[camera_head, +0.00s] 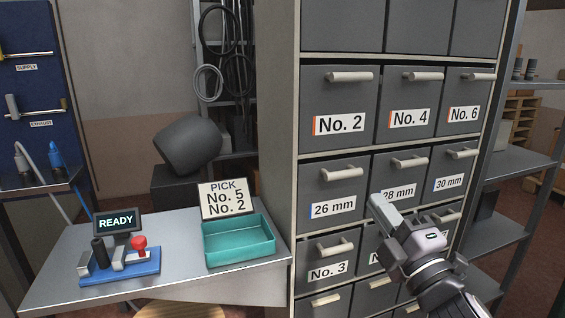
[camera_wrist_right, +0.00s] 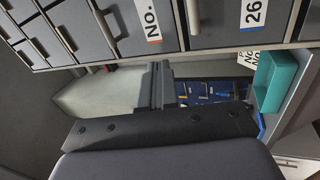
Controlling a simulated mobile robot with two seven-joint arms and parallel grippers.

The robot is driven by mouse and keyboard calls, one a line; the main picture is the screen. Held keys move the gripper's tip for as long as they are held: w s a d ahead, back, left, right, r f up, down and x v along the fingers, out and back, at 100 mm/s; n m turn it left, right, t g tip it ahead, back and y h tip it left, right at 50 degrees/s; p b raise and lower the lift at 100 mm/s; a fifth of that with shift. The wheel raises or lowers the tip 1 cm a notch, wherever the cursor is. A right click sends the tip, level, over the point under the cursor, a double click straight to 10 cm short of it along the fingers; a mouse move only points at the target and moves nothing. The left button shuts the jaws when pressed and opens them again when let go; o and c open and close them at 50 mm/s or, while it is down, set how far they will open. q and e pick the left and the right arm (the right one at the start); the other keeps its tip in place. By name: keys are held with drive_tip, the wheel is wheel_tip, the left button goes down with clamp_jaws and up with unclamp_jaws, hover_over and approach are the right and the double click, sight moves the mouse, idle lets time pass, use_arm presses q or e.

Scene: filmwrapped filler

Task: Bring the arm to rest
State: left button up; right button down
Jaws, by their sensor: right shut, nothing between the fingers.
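My right gripper (camera_head: 381,209) is shut and empty in the head view. It is in front of the drawer cabinet, over the "28 mm" drawer (camera_head: 399,174), and its forearm hides part of the drawers below. In the right wrist view the shut fingers (camera_wrist_right: 157,87) show in the middle, with cabinet drawers above them. I cannot tell from these views whether the fingers touch the cabinet. My left gripper is not in view.
A grey drawer cabinet (camera_head: 294,170) fills the centre right. Left of it a metal table (camera_head: 185,250) holds an empty-looking teal tray (camera_head: 240,254), a "PICK No. 5 No. 2" sign (camera_head: 227,199), and a blue fixture (camera_head: 120,268) with a "READY" display (camera_head: 117,222). Shelves (camera_head: 510,170) stand at right.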

wheel_tip(320, 180, down, 16)
drive_tip(key=s+m+g+h, duration=0.2)
drive_tip(key=s+m+g, duration=0.15)
drive_tip(key=m, duration=0.25)
drive_tip(key=s+f+m+g, duration=0.3)
drive_tip(key=s+f+m, duration=0.2)
drive_tip(key=s+f, duration=0.4)
drive_tip(key=s+f+m+g, duration=0.4)
drive_tip(key=s+f, duration=0.5)
drive_tip(key=f, duration=0.6)
drive_tip(key=shift+s+a+m+h, duration=0.3)
drive_tip(key=shift+m+h, duration=0.1)
drive_tip(key=shift+m, duration=0.7)
